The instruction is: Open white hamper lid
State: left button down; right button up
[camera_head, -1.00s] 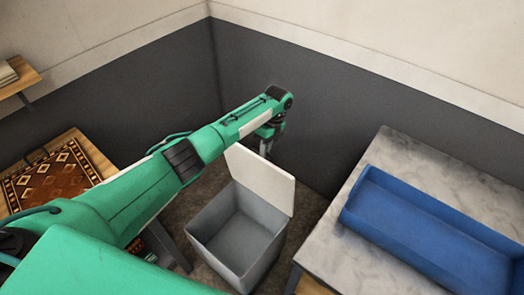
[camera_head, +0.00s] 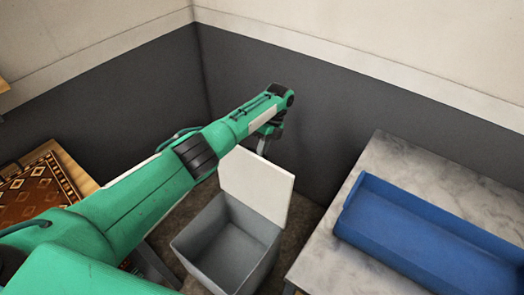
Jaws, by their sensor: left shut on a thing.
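The white hamper (camera_head: 232,252) stands on the floor between two tables, and its grey inside shows empty. Its white lid (camera_head: 257,186) is raised, standing roughly upright at the back of the box. My left arm reaches in from the left above the hamper. My left gripper (camera_head: 263,148) is at the top edge of the lid, shut on it; its fingertips are partly hidden behind the lid. My right gripper is not in view.
A marble-topped table (camera_head: 345,235) with a blue tray (camera_head: 430,235) stands to the right, close to the hamper. A patterned rug (camera_head: 38,192) lies on a wooden table at the left. Dark grey walls meet in a corner behind my arm.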

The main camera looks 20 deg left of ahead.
pick_arm(q)
jog(key=c, duration=1.8)
grip_release()
jog(key=shift+s+a+f, duration=0.1)
jog(key=shift+s+f, duration=0.05)
jog(key=shift+f, duration=0.25)
jog(key=o, duration=0.3)
jog(key=shift+w, duration=0.2)
jog(key=shift+r, duration=0.2)
